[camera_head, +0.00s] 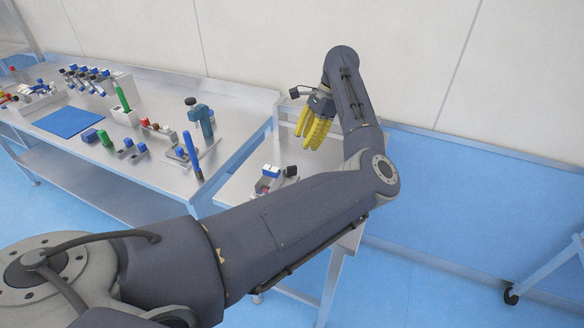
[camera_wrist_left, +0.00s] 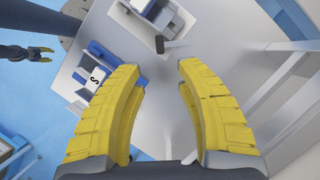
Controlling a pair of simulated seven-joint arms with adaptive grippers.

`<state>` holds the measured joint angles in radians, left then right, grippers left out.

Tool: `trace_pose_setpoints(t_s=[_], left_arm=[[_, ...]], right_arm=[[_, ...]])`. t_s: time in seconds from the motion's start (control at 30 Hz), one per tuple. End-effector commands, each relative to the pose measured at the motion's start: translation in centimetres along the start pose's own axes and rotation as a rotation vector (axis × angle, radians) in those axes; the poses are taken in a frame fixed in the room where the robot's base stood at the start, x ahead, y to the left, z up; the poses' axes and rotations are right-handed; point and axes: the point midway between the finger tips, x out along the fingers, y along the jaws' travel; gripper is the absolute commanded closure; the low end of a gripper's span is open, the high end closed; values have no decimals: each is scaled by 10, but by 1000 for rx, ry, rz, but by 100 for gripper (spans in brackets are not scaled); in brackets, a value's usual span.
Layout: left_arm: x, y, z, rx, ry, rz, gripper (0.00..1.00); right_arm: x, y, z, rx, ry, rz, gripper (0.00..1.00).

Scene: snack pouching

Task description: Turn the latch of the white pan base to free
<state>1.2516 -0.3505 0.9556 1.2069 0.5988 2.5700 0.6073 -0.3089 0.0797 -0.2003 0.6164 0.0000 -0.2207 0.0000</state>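My left gripper (camera_head: 315,130) is above the small metal table at the back, its yellow fingers pointing down. In the left wrist view its two fingers (camera_wrist_left: 160,105) are wide apart with nothing between them. A white and grey fixture (camera_wrist_left: 155,12) with a dark lever-like part (camera_wrist_left: 174,43) lies beyond the fingertips at the top; it may be the white pan base with its latch, but I cannot be sure. The gripper is apart from it.
A blue holder (camera_wrist_left: 128,70) with a white block marked S (camera_wrist_left: 96,77) lies beside the left finger. A long metal table (camera_head: 160,180) at the left carries a blue mat (camera_head: 69,122), a green marker (camera_head: 122,97) and several small fixtures. A wall stands behind the small table.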

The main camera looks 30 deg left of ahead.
Motion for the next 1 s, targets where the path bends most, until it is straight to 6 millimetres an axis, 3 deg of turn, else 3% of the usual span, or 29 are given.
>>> trace_pose_setpoints(t_s=[0.2, 0.5, 0.73, 1.0], left_arm=[[42, 0, 1, -1, -2, 1, 65], [87, 0, 1, -1, -1, 0, 65], [106, 0, 1, 0, 1, -1, 65], [112, 0, 0, -1, 1, -1, 65]], right_arm=[[1, 3, -11, 0, 13, 3, 56], [1, 4, -13, 0, 16, 4, 56], [1, 3, -12, 0, 14, 4, 56], [1, 3, -10, 1, 13, 3, 56]])
